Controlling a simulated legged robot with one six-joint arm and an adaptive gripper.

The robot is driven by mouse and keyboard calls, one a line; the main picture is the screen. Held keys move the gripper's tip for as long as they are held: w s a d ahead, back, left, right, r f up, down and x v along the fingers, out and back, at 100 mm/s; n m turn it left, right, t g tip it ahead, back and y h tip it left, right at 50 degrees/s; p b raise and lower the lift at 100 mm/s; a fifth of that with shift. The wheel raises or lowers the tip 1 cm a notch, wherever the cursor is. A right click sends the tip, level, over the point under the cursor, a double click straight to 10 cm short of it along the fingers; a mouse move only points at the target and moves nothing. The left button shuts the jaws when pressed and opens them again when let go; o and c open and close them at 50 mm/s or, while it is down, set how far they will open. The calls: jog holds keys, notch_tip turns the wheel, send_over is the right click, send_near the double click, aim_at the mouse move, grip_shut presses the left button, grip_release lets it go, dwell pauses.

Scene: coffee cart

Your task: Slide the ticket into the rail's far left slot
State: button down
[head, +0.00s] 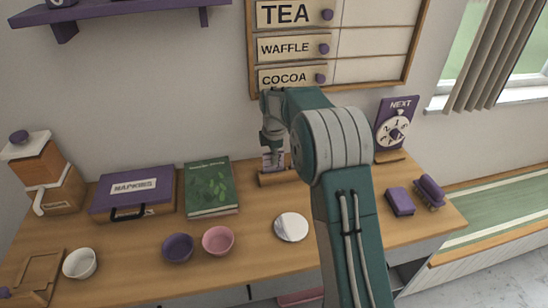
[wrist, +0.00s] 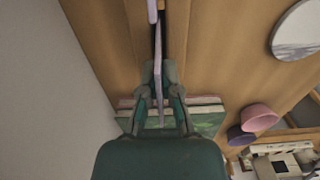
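My gripper (wrist: 160,76) has its fingers on both sides of a thin, pale pinkish ticket (wrist: 159,88), seen edge-on in the wrist view. It appears shut on it. In the head view my gripper (head: 273,146) points down above the wooden rail (head: 277,179), and a small purple and white part of the ticket (head: 273,161) shows at the rail. A dark groove and a second pale edge show beyond the fingertips in the wrist view. My arm hides the rail's right end in the head view. I cannot tell how deep the ticket sits.
A green book (head: 211,187) and a purple napkin box (head: 134,193) stand left of the rail. A white round plate (head: 291,227), a pink bowl (head: 218,240) and a purple bowl (head: 178,248) are in front. A NEXT sign (head: 396,124) stands right.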

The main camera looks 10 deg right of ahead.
jog(key=c, duration=0.7)
grip_release()
notch_tip(320, 180, up, 12)
jog(key=shift+f, duration=0.1)
jog(key=s+r+m+t, duration=0.1)
jog(key=s+r+m, duration=0.4)
jog(key=s, duration=0.4)
jog(key=s+r+m+t, duration=0.2)
jog(key=s+r+m, duration=0.25)
jog(key=s, duration=0.45)
jog(key=s+f+m+t, duration=0.1)
jog(key=s+f+m, duration=0.1)
jog(key=s, duration=0.4)
jog(key=s+f+m, duration=0.1)
jog(key=s+m, duration=0.2)
jog(key=s, duration=0.3)
jog(key=s+f+m+t, duration=0.1)
jog(key=s+f+m, duration=0.1)
jog(key=s, duration=0.5)
jog(key=shift+a+f+m+t, duration=0.2)
jog(key=shift+f+m+t, duration=0.15)
jog(key=shift+m, duration=0.4)
